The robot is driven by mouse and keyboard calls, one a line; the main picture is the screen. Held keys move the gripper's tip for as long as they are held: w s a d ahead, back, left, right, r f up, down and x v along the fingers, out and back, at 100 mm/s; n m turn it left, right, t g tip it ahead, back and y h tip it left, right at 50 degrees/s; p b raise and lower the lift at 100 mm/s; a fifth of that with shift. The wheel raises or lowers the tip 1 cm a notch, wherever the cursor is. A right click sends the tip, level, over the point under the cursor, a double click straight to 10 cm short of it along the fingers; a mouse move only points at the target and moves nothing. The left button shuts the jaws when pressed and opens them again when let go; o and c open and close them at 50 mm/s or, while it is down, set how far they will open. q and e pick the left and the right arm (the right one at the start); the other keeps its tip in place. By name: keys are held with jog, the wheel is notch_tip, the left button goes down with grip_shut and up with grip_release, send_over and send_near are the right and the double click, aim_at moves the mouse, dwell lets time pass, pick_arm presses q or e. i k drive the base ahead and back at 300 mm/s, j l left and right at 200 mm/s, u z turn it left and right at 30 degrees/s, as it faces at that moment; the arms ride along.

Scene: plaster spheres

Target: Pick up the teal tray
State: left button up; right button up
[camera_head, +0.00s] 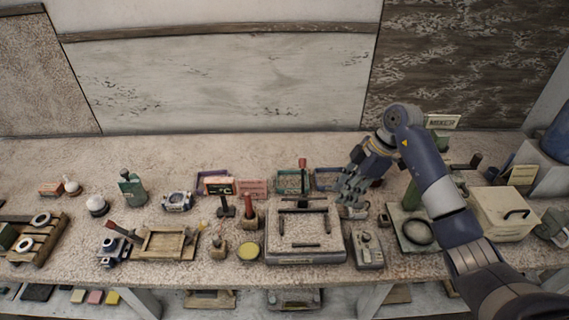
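The teal tray (281,184) is a small, shallow, open tray on the back half of the bench, near the middle. It stands between a purple tray (203,184) and a blue tray (321,180). A red-topped upright tool in front of it covers part of it. My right gripper (347,194) is to the right of the teal tray, just past the blue tray, and apart from the teal one. Its fingers point down and to the left; their gap is too small to judge. My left gripper is not in view.
A large grey plate with dark bars (280,255) lies in front of the trays. A cream box (503,215) stands at right, and a wooden frame (160,245) lies at left. Many small tools crowd the bench; the strip along the back wall is clearer.

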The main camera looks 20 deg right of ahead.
aim_at(289, 183)
jog(key=i, duration=1)
